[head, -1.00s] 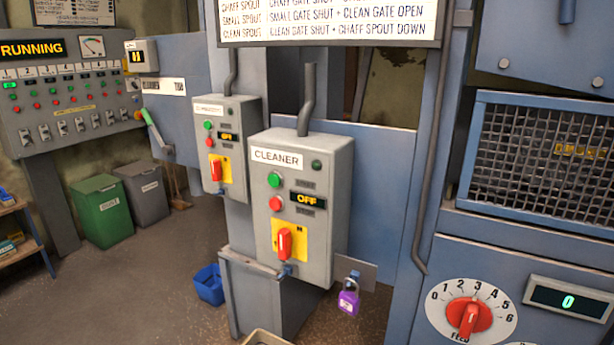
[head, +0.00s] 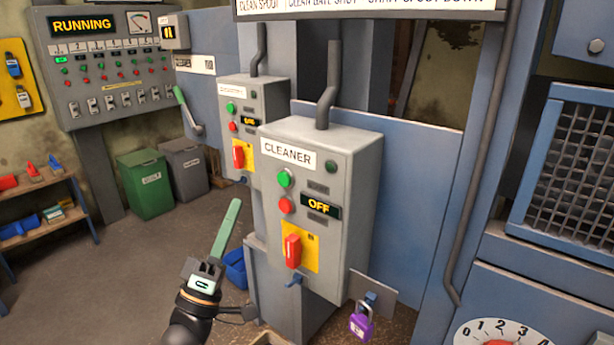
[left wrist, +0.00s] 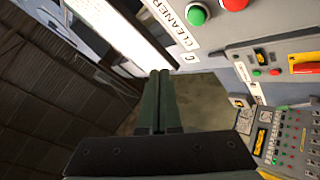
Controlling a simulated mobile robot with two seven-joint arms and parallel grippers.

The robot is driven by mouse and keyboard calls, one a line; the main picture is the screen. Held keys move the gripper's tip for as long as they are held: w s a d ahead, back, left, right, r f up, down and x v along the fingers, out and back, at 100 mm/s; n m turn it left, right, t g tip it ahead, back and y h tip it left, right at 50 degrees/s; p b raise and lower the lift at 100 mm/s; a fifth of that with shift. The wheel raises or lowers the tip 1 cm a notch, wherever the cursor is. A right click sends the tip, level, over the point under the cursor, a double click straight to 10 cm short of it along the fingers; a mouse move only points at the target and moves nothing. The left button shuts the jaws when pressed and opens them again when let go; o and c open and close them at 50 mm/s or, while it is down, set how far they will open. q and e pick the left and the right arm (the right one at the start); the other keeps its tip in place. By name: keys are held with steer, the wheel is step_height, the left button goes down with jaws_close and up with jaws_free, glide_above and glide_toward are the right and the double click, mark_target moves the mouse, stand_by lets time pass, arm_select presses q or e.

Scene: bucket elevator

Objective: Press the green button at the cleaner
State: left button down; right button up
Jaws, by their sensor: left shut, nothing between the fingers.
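The grey cleaner box (head: 330,185) stands in the middle of the head view, with a white CLEANER label. Its green button (head: 285,178) sits above a red button (head: 286,206), beside a display reading OFF. A red switch handle (head: 292,250) on a yellow plate is below. My left gripper (head: 233,208) is shut and empty, left of the box and apart from it, its fingers pointing up. In the left wrist view the shut fingers (left wrist: 161,78) show, with the green button (left wrist: 196,14) at the top, clear of them. My right gripper is not in view.
A second grey box (head: 250,110) stands just behind, to the left. A purple padlock (head: 361,322) hangs at the lower right of the cleaner box. A RUNNING panel (head: 110,60), a green bin (head: 146,183) and a shelf (head: 45,225) are farther left.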

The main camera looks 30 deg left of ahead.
arm_select(q)
steer(key=shift+s+r, duration=0.1)
steer(key=shift+s, duration=0.05)
steer(key=b, duration=0.1)
glide_toward(282, 173)
steer(key=shift+s+r+x, duration=0.1)
steer(key=shift+x, duration=0.75)
steer(key=shift+s+r+x, duration=0.15)
steer(key=shift+x, duration=0.7)
steer(key=shift+s+r+x, duration=0.1)
steer(key=shift+x, duration=0.75)
steer(key=shift+a, duration=0.1)
steer(key=shift+w, duration=0.4)
steer(key=shift+w, duration=0.45)
stand_by(0.6)
steer(key=shift+s, duration=0.1)
stand_by(0.4)
steer(key=shift+s, duration=0.75)
steer(key=shift+s, duration=0.15)
